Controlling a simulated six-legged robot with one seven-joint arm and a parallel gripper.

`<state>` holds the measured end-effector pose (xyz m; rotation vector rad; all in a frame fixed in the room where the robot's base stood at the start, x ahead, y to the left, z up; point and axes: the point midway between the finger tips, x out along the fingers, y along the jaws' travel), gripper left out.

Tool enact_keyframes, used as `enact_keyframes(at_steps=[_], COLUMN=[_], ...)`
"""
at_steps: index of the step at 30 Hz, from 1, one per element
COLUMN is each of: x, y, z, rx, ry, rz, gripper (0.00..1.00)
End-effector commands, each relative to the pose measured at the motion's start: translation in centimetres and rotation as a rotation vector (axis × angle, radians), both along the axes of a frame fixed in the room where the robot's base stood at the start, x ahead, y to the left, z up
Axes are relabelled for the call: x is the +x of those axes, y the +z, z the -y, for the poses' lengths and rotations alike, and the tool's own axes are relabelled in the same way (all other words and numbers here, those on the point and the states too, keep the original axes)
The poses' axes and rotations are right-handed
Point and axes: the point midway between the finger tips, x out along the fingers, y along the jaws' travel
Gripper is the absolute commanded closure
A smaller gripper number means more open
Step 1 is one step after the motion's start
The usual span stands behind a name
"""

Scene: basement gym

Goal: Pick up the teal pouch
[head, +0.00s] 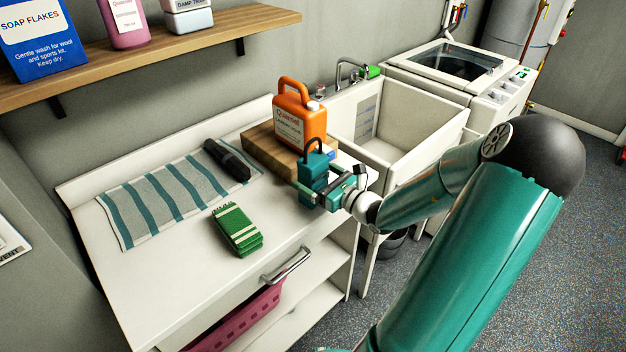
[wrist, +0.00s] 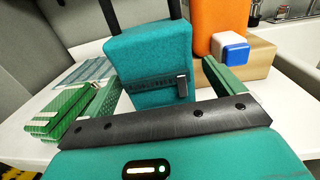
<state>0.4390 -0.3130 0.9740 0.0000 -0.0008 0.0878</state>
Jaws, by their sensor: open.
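The teal pouch (head: 314,168) stands upright near the right end of the white counter, with a dark loop handle on top. In the wrist view the pouch (wrist: 150,62) fills the upper middle, a dark zip strip and pull tab on its near face. My gripper (head: 319,184) is open at the near side of the pouch. In the wrist view my gripper (wrist: 162,88) has one green finger on each side of the pouch. A gap shows on the right; contact on the left is unclear. The pouch's lower part is hidden by the gripper.
An orange jug (head: 299,120) stands on a wooden block (head: 262,148) just behind the pouch. A small blue and white block (wrist: 230,48) sits close by. Green sponges (head: 237,230), a striped towel (head: 150,205) and a black item (head: 228,160) lie left. A sink (head: 400,125) is right.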

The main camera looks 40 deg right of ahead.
Motion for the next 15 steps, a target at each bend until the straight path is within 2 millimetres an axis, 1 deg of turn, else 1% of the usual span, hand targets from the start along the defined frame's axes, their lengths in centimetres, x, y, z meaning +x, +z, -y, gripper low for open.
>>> enact_keyframes(at_steps=[1, 3, 10, 11, 15], x=[0.66, 1.15, 1.31, 1.30, 1.29], y=[-0.04, -0.02, -0.02, -0.02, -0.02], z=[-0.10, -0.09, -0.09, -0.09, -0.10], rx=[0.001, 0.000, 0.000, 0.000, 0.000], ry=[0.001, 0.000, -0.001, -0.001, -0.001], rz=[0.000, 0.000, -0.001, -0.001, -0.001], gripper=[0.06, 0.06, 0.06, 0.10, 0.38])
